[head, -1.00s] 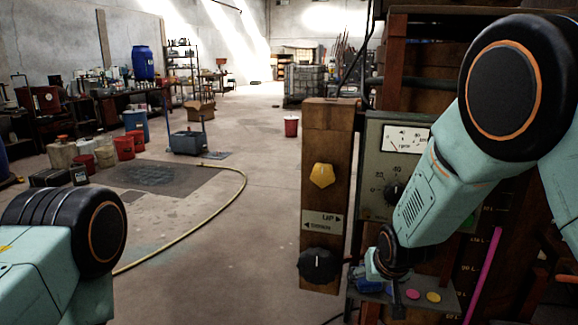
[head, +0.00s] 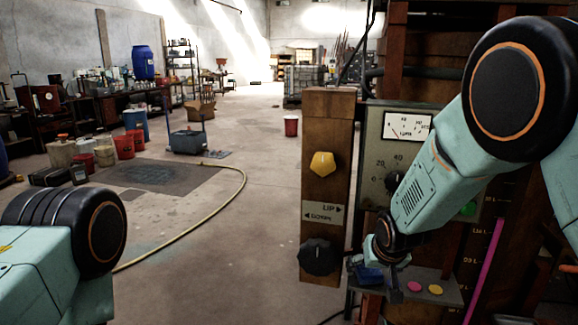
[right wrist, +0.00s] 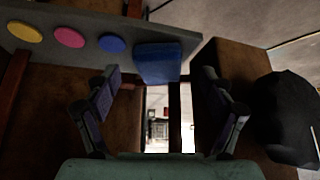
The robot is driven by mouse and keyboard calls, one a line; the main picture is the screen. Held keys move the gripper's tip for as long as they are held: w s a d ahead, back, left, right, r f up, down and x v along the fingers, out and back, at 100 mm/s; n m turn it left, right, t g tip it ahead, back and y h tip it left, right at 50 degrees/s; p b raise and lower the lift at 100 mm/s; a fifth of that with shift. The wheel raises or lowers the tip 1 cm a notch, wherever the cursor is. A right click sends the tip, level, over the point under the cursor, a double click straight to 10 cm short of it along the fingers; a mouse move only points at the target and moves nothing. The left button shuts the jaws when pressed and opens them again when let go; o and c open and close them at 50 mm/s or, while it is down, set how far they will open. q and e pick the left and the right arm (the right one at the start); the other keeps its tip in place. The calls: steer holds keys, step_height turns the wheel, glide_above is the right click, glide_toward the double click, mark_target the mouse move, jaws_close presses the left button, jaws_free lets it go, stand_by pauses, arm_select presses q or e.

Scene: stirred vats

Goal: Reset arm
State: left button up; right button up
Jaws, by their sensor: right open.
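My right gripper (head: 378,279) is low at the front of the panel, by a small grey shelf (head: 446,297). In the right wrist view its two fingers (right wrist: 163,108) are spread apart with nothing between them. A blue block (right wrist: 157,62) lies on the shelf just beyond the fingers; in the head view it is partly hidden by the gripper. A blue disc (right wrist: 112,43), a pink disc (right wrist: 69,37) and a yellow disc (right wrist: 25,31) lie in a row on the shelf. My left arm enters at lower left, and its gripper is out of view.
A wooden post (head: 325,120) carries a yellow knob (head: 322,164) and a black knob (head: 319,257) left of my right gripper. A grey meter box (head: 378,135) stands behind my forearm. A yellow hose (head: 238,195) lies on the open floor.

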steer(key=s+p, duration=0.3)
steer(key=s, duration=1.1)
steer(key=shift+s+a+p, duration=0.2)
steer(key=shift+p, duration=0.15)
